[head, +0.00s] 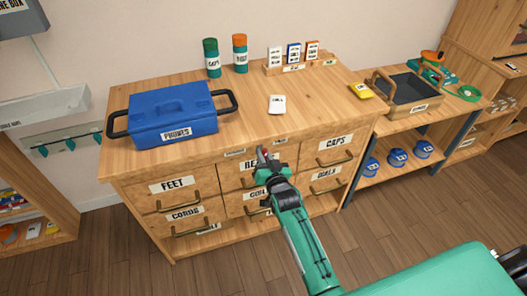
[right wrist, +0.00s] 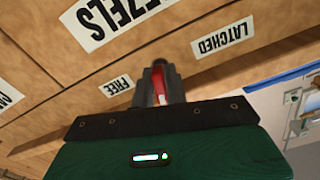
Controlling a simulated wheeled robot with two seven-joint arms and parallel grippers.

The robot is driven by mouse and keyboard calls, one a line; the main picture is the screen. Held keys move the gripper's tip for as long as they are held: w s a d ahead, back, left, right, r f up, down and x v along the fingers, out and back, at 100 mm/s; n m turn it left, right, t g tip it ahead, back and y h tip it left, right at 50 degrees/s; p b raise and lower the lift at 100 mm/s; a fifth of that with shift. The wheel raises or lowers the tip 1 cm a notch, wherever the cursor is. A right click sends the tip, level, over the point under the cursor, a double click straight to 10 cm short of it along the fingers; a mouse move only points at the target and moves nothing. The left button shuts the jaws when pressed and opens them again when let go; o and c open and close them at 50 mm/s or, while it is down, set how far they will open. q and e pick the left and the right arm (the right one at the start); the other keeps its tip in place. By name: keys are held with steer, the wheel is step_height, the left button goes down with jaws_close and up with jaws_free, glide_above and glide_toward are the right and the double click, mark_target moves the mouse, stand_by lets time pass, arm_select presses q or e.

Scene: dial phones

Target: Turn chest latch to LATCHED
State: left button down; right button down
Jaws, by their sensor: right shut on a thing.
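The wooden chest (head: 120,165) has a latch on the strip along its top front edge. The red latch lever (right wrist: 159,97) is between the fingers of my right gripper (head: 262,154), which is shut on it. In the right wrist view the gripper (right wrist: 158,84) hides most of the lever. The FREE label (right wrist: 117,85) is left of the fingers and the LATCHED label (right wrist: 222,39) is right of them, both upside down. In the head view LATCHED (head: 234,153) is left of the gripper and FREE (head: 280,142) right. My left gripper is not in view.
A blue PHONES case (head: 172,108), two capped canisters (head: 212,60), a card rack (head: 294,68) and a white card (head: 277,104) are on the chest top. Drawers with brass handles (head: 182,202) are below the latch strip. A side table with a dark tray (head: 410,88) stands right.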

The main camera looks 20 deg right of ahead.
steer(key=n+p, duration=0.2)
steer(key=n, duration=0.3)
steer(key=shift+n, duration=2)
steer(key=shift+d+n, duration=0.1)
steer(key=shift+n, duration=0.9)
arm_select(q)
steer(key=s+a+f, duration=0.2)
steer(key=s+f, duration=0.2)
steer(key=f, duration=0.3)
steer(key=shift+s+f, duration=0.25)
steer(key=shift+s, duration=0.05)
arm_select(e)
steer(key=shift+n, duration=0.6)
steer(key=c, duration=1.5)
jaws_free()
